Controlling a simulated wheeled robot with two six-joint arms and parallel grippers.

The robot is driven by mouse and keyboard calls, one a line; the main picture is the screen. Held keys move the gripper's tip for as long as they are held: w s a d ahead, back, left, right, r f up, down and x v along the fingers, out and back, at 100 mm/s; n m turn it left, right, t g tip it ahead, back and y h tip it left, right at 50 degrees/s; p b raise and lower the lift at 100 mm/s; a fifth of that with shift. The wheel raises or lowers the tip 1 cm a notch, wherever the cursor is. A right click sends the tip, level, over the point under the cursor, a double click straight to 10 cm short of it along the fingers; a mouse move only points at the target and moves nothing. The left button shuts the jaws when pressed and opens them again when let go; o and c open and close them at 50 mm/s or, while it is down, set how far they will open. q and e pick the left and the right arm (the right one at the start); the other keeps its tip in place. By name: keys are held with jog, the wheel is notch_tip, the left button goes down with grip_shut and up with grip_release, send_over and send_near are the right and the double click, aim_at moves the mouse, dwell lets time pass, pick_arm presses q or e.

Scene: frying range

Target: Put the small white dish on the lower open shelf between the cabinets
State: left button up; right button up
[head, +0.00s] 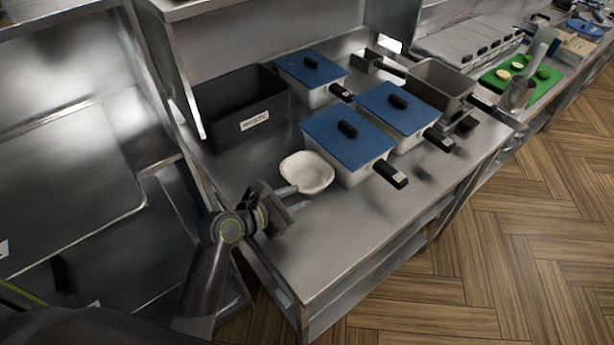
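The small white dish (307,172) sits upright on the steel counter, in front of the black bin and left of the nearest blue-lidded pan. My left gripper (299,197) is low over the counter at the dish's near-left edge. Its two fingers look spread apart, with the tips close to the dish rim; I cannot tell whether they touch it. Nothing shows held between them. An open lower shelf (372,272) shows as a narrow strip below the counter's front edge; most of it is hidden by the counter top. My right gripper is not in view.
A black bin (238,110) and several blue-lidded pans (349,140) crowd the counter behind and right of the dish. A pan handle (391,174) juts toward the front edge. The counter's near corner (320,245) is bare. The wooden floor (490,260) in front is clear.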

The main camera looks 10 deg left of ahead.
aim_at(309, 194)
pick_arm(q)
jog(key=shift+p+x, duration=0.3)
jog(key=shift+x, duration=2)
jog(key=shift+d+r, duration=0.15)
jog(key=shift+c, duration=0.3)
grip_shut()
